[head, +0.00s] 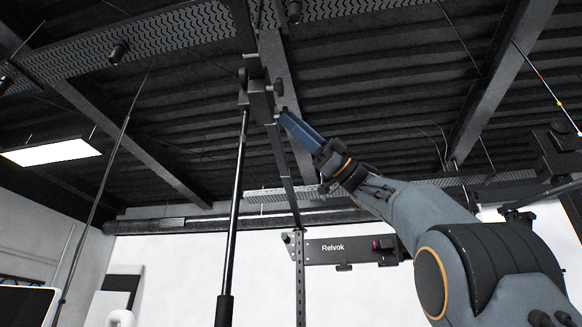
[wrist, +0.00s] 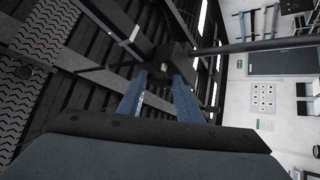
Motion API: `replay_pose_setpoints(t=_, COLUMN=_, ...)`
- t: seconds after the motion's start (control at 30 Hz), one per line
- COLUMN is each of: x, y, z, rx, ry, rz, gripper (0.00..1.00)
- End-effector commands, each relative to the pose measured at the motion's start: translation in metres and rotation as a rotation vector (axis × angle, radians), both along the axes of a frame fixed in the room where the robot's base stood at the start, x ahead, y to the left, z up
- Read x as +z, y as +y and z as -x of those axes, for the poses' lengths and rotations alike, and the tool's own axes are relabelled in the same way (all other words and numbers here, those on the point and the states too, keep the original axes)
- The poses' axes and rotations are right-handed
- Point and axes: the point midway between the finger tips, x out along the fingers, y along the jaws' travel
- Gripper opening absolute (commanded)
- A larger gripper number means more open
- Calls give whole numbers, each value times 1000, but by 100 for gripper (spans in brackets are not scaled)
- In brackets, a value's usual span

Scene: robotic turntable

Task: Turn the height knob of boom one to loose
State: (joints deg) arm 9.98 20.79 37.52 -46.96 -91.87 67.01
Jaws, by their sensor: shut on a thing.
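A tall black stand pole (head: 236,200) rises left of centre in the head view. It carries a dark clamp bracket (head: 259,102) and a slanting boom (head: 282,160). A small dark knob (head: 279,87) sticks out on the bracket's right side, just above my fingertips. My gripper (head: 281,114) reaches up from the right with its blue fingers at the bracket's right side. In the wrist view my gripper (wrist: 159,76) has its two fingers on either side of a small dark part at the bracket, and it is shut on it. This looks like a knob; its turn position cannot be read.
A dark bar labelled Relvok (head: 345,250) hangs low at centre. Another dark fixture (head: 556,143) is at the far right. Ceiling beams and a perforated tray (head: 170,40) are overhead. A lit ceiling panel (head: 50,152) is at the left.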

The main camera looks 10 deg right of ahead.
Motion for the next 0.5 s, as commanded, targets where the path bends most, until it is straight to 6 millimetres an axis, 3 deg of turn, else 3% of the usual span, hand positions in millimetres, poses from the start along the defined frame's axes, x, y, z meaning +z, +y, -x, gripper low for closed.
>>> replay_pose_setpoints(t=0.5, x=1, y=-1, z=-3, rx=-2, ry=-52, rz=12, gripper=10)
